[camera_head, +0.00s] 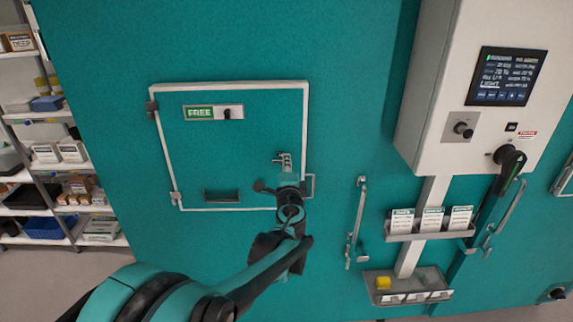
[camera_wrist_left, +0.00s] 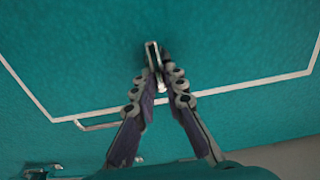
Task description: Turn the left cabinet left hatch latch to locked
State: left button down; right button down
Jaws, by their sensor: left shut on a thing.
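The left hatch (camera_head: 180,150) is a teal panel in a white frame on the cabinet wall, and it looks closed. Its small grey metal latch (camera_head: 284,158) sits near the right edge of the panel. My left gripper (camera_head: 288,186) reaches up to it from below. In the left wrist view the gripper (camera_wrist_left: 156,72) has its fingertips together on a narrow metal piece of the latch (camera_wrist_left: 151,48). The fingers and arm hide part of the latch, so its exact turn is hard to tell. My right gripper is not in view.
A green FREE sign (camera_head: 199,112) is on the hatch, above a dark recessed slot (camera_head: 222,196). Shelves (camera_head: 50,170) stand at the left.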

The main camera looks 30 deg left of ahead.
pick_arm(q)
jog(key=c, duration=1.6)
grip_release()
jog(key=shift+o, duration=0.2)
jog(key=v, duration=1.2)
jog(key=shift+s+a+f, duration=0.1)
